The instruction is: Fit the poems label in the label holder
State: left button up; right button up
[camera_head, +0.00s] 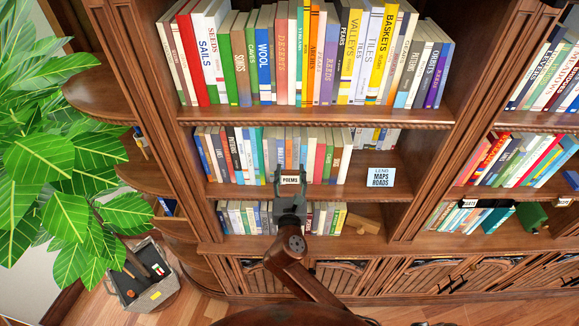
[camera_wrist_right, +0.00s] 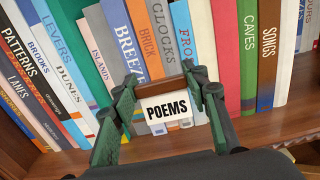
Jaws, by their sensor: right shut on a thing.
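The white poems label (camera_head: 290,180) is between the fingers of my right gripper (camera_head: 290,184), in front of the middle shelf's books. In the right wrist view the poems label (camera_wrist_right: 168,113) faces the camera, tilted slightly, with its text readable. The right gripper (camera_wrist_right: 168,105) is shut on it, one dark green finger at each side. A brown bar (camera_wrist_right: 162,88) runs along the label's top edge; I cannot tell whether it belongs to the label or to a holder. I cannot make out an empty label holder. My left gripper is not in view.
Books (camera_head: 325,150) fill much of the middle shelf behind the gripper. A blue-lettered card reading LENT MAPS ROADS (camera_head: 381,177) stands to the right. A wooden piece (camera_head: 362,224) lies on the lower shelf. A grey bin (camera_head: 150,285) and a leafy plant (camera_head: 65,150) are at left.

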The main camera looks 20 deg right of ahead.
jog(key=shift+d, duration=0.1)
jog(key=shift+s+d, duration=0.1)
jog(key=shift+r+p, duration=0.1)
jog(key=shift+p, duration=0.65)
jog(key=f, duration=0.1)
jog(key=f+b, duration=0.1)
jog(key=f, duration=0.1)
jog(key=shift+s+b, duration=0.25)
jog(key=shift+b, duration=0.15)
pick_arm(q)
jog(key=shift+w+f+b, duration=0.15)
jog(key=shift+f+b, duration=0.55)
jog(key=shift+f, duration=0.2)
pick_arm(e)
jog(key=shift+s+a+f, duration=0.15)
jog(key=shift+s+f, duration=0.05)
jog(key=shift+f, duration=0.55)
jog(key=shift+s+a+f, duration=0.15)
jog(key=shift+f, duration=0.55)
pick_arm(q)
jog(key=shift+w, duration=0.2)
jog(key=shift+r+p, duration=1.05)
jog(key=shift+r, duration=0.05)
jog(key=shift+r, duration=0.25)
